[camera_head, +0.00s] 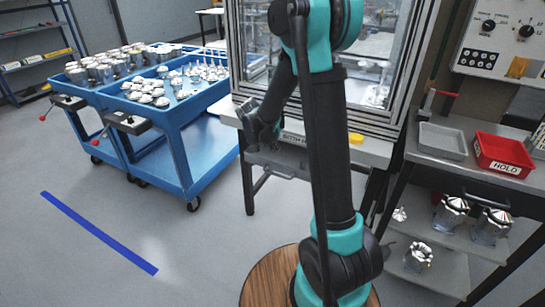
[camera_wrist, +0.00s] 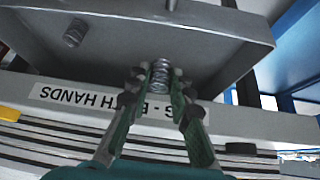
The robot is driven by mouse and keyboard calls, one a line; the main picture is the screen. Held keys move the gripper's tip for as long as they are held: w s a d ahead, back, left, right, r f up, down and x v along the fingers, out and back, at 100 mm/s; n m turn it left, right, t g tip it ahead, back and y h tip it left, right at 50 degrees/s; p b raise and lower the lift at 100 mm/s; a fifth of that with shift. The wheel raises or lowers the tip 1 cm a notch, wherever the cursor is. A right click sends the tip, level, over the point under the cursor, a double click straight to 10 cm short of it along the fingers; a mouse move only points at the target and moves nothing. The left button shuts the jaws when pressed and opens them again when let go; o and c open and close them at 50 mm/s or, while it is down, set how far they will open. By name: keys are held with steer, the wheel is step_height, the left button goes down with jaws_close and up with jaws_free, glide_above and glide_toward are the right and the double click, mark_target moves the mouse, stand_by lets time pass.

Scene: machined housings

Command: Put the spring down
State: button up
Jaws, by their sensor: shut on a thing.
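A metal coil spring (camera_wrist: 160,76) is between the two fingertips of my gripper (camera_wrist: 158,88) in the wrist view. The fingers are shut on it, and their tips cover its sides. The held spring is over the near part of a grey tray (camera_wrist: 205,22); I cannot tell whether it touches the tray. A second spring (camera_wrist: 75,33) lies in the tray, to the left. In the head view my gripper (camera_head: 258,128) is in front of the machine, where the held spring cannot be made out.
A label strip (camera_wrist: 95,104) on the machine front adjoins the tray. A blue cart (camera_head: 175,125) with many metal parts stands left. At right, a bench (camera_head: 470,180) bears a grey bin (camera_head: 443,141) and a red HOLD bin (camera_head: 503,153). Open floor lies left.

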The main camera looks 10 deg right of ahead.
mark_target(275, 160)
steer(key=shift+f, duration=2.65)
steer(key=o, duration=0.9)
steer(key=shift+o, duration=0.2)
steer(key=v, duration=1.1)
steer(key=s+d+f+n+y, duration=0.1)
steer(key=s+d+n, duration=0.3)
steer(key=s, duration=0.8)
steer(key=s+d+f+n+y, duration=0.2)
steer(key=s+d+n+y, duration=0.1)
steer(key=s, duration=1)
steer(key=shift+d+f+n+g, duration=0.4)
steer(key=shift+d+n, duration=0.2)
steer(key=shift+d, duration=0.25)
steer(key=shift+s, duration=0.1)
